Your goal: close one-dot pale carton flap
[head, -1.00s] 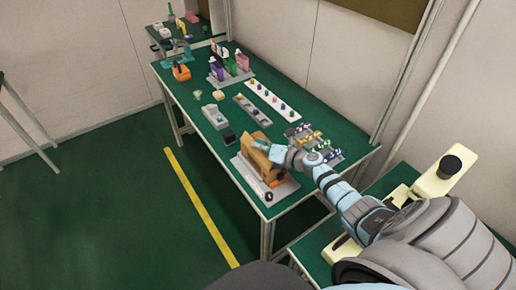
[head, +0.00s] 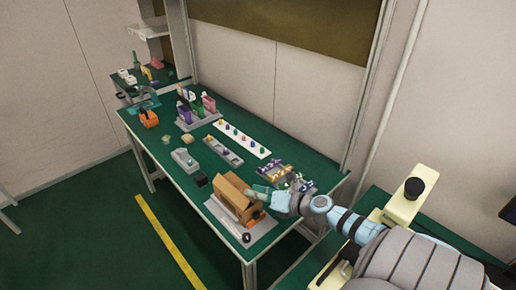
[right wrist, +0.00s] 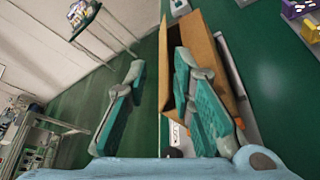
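A brown cardboard carton (head: 238,199) stands on a pale grey board (head: 227,217) near the front end of the green table. Its top looks partly open, with a raised flap. My right gripper (head: 256,193) is at the carton's right side, close to its top. In the right wrist view the carton (right wrist: 226,72) shows an open, dark inside. My right gripper (right wrist: 158,72) has its two teal fingers apart, one in front of the carton's opening and one out to the left. I cannot make out the one-dot mark. My left gripper is not in view.
A rack of coloured parts (head: 272,172) is close behind my right gripper. A white strip with coloured knobs (head: 242,139) lies farther back. Floor beyond the table's left edge is clear.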

